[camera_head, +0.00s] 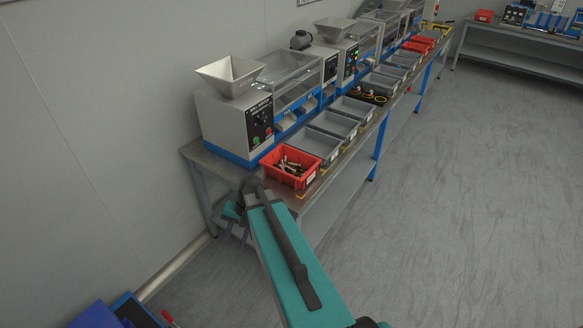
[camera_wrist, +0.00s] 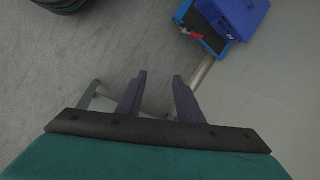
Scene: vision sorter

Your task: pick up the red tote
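A red tote (camera_head: 291,180) stands at the near end of the workbench, in front of a grey sorter machine. It holds several small metal and dark parts. My gripper (camera_head: 233,214) is at the end of my teal arm, below and to the left of the tote, beside the near end of the bench, apart from the tote. In the wrist view the two dark fingers of my gripper (camera_wrist: 160,88) are spread with only floor and a bench leg behind them. The red tote does not show in the wrist view.
Grey trays (camera_head: 314,145) line the bench (camera_head: 234,172) behind the red tote. Sorter machines (camera_head: 236,115) with hoppers stand along the wall. A blue bin (camera_wrist: 238,18) is on the floor by the wall. The floor right of the bench is clear.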

